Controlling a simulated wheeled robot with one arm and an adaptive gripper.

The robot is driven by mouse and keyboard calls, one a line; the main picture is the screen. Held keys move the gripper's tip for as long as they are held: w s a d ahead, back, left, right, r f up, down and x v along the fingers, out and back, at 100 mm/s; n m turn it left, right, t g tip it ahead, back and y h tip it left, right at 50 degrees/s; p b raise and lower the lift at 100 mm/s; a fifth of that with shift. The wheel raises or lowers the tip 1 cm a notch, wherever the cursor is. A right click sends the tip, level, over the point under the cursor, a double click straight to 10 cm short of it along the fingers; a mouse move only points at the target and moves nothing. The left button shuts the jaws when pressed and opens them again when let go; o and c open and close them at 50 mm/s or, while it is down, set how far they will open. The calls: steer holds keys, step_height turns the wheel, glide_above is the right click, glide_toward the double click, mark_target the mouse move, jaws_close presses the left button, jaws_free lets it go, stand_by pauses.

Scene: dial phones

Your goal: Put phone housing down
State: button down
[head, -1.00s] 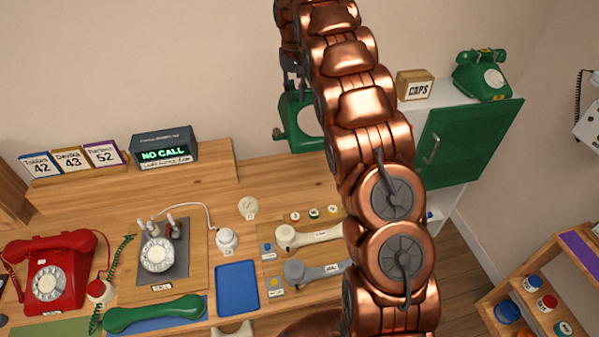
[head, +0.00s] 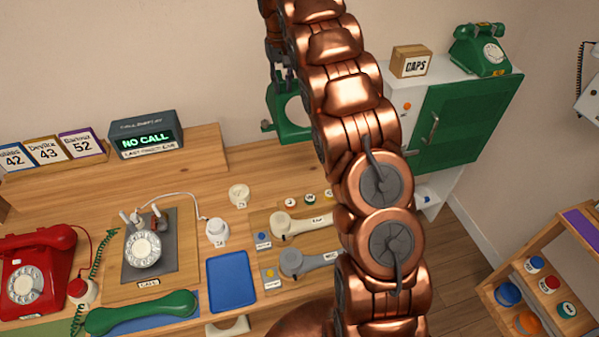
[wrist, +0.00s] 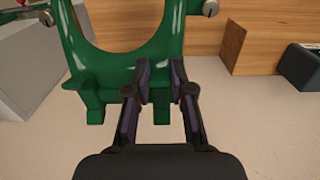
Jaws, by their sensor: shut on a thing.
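A green phone housing (wrist: 95,62) with a large round opening fills the upper left of the wrist view. My gripper (wrist: 160,80) is shut on its lower edge. In the head view, the housing (head: 287,128) shows at the back of the desk, left of my copper arm, with my gripper (head: 276,72) at its top. The arm hides its right part. Small feet show at the housing's lower edge in the wrist view. I cannot tell whether the housing touches a surface.
A dial assembly on a grey plate (head: 167,268), a blue mat (head: 231,283), a green handset (head: 140,312) and a red phone (head: 35,275) occupy the desk's front. A call display (head: 145,136) stands at the back left. A green-doored cabinet (head: 465,115) stands right.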

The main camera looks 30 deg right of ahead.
step_height(320, 180, down, 21)
stand_by(1.2)
steer(key=shift+f, duration=0.1)
steer(key=c, duration=1)
jaws_free()
